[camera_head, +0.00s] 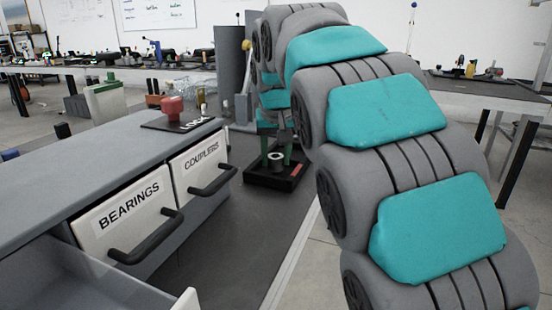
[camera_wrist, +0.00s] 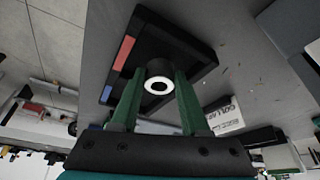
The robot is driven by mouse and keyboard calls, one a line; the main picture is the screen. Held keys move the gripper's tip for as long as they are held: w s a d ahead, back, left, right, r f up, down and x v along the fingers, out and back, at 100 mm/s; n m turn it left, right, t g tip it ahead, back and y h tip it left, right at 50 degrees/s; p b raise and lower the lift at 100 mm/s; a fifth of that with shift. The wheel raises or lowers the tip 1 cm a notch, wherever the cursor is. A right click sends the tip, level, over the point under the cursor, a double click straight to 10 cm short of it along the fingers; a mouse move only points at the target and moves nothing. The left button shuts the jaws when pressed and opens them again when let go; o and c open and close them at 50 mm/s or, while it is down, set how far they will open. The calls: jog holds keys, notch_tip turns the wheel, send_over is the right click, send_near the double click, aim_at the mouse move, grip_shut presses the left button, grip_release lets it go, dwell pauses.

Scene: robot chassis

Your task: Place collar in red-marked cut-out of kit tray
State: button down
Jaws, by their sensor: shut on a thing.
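The collar is a short dark cylinder with a white ring face and a dark hole. It sits between the green fingers of my gripper (camera_wrist: 158,76), which are shut on it. The collar (camera_wrist: 157,85) is in the middle of the wrist view; in the head view the collar (camera_head: 276,157) shows over the kit tray. The black kit tray (camera_head: 262,183) lies on the grey bench top. In the wrist view the kit tray (camera_wrist: 190,42) has a red mark (camera_wrist: 124,52) and a blue mark (camera_wrist: 106,94) along one side. The cut-outs are hard to make out. Whether the collar touches the tray, I cannot tell.
A drawer unit stands left of the tray, with drawers labelled BEARINGS (camera_head: 128,208) and COUPLERS (camera_head: 202,165). An open drawer (camera_head: 85,280) juts out at the front left. A red-topped object (camera_head: 172,108) stands on the unit. The bench between unit and tray is clear.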

jog(key=shift+f, duration=0.5)
jog(key=shift+c, duration=2)
grip_release()
jog(key=shift+f, duration=0.1)
jog(key=v, duration=1.2)
jog(key=shift+s+d, duration=0.1)
